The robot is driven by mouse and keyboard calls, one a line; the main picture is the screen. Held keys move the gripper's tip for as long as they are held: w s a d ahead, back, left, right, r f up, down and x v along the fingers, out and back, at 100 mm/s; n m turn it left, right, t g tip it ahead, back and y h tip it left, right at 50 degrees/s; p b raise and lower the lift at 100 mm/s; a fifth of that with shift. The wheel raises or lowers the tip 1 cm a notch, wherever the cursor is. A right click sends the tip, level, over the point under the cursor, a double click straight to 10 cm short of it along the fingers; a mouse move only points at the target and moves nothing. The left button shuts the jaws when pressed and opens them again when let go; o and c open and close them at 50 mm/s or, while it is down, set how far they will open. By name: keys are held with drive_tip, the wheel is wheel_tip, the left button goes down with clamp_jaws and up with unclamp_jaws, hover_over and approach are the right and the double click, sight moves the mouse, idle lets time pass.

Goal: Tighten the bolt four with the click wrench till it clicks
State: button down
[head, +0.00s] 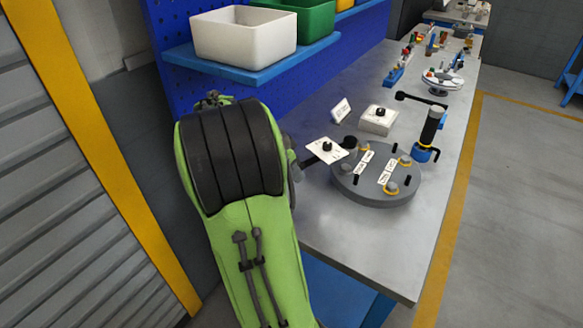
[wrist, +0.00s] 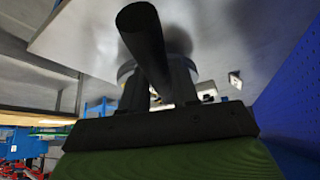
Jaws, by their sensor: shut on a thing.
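My gripper (wrist: 160,88) is shut on a thick black cylindrical handle, probably that of the click wrench (wrist: 143,35), in the wrist view. In the head view my green arm hides the gripper. A dark bar (head: 312,160) sticks out from behind the arm towards the grey round flanged shell (head: 372,198). White labels lie on the shell, too small to read, so I cannot tell which bolt is four. Contact between wrench and bolt is hidden.
A white plate with a black knob (head: 327,147) is beside the shell. Behind are a white box with a black knob (head: 378,119) and an upright black tool with a blue base (head: 430,130). A blue shelf (head: 250,72) holds bins at the upper left. The bench front (head: 370,245) is clear.

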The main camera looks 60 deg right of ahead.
drive_tip(key=shift+f+b, duration=0.95)
drive_tip(key=shift+f, duration=0.3)
drive_tip(key=shift+f+b, duration=1.3)
drive_tip(key=shift+b, duration=0.05)
idle(0.4)
drive_tip(key=w+d+m+g+y+p, duration=0.1)
drive_tip(key=w+d+m+p, duration=0.4)
drive_tip(key=p, duration=0.5)
drive_tip(key=shift+w+d+m+g+y, duration=0.35)
drive_tip(key=shift+w+d+g, duration=0.25)
drive_tip(key=shift+w, duration=0.5)
idle(0.4)
drive_tip(key=shift+a+f, duration=0.1)
drive_tip(key=shift+s+a+n+b, duration=0.55)
drive_tip(key=shift+a+n+b, duration=0.15)
drive_tip(key=shift+b, duration=0.85)
